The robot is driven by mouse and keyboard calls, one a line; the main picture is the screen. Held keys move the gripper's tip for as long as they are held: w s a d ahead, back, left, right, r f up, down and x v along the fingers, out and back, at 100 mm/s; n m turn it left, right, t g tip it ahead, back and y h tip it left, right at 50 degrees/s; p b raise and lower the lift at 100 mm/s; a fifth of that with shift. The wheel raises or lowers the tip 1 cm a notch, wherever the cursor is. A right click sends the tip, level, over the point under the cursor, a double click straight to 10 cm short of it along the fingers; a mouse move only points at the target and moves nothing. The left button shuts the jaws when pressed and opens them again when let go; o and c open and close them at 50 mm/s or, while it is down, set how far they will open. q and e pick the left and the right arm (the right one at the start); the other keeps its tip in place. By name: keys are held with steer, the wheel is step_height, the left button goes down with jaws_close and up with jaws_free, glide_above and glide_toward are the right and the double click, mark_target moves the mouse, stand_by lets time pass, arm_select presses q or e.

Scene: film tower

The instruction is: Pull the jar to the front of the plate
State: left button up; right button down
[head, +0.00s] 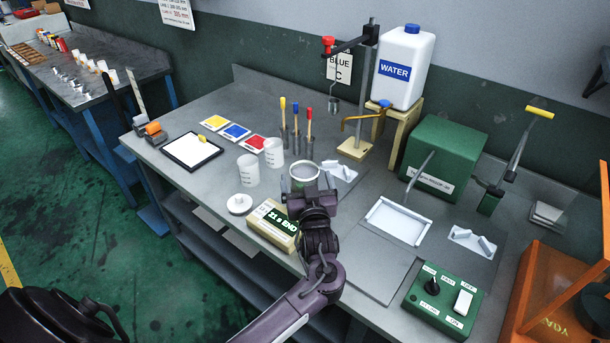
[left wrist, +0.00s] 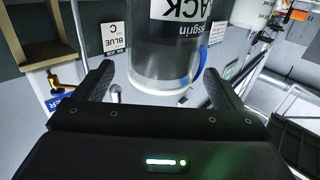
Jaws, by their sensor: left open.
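The jar (head: 304,170) is a clear cylinder with a pale rim, standing near the middle of the bench just beyond my left gripper (head: 303,188). My right gripper is not in view.
A yellowish box with a display (head: 272,226) sits left of my forearm. White beakers (head: 248,170) stand left of the jar. A stand with a hanging weight (head: 356,148) and a water jug (head: 403,70) are behind. A white tray (head: 397,221) lies right.

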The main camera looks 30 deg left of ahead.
arm_select(q)
steer(key=v, duration=0.4)
steer(key=shift+s+b, duration=0.15)
steer(key=shift+b, duration=0.15)
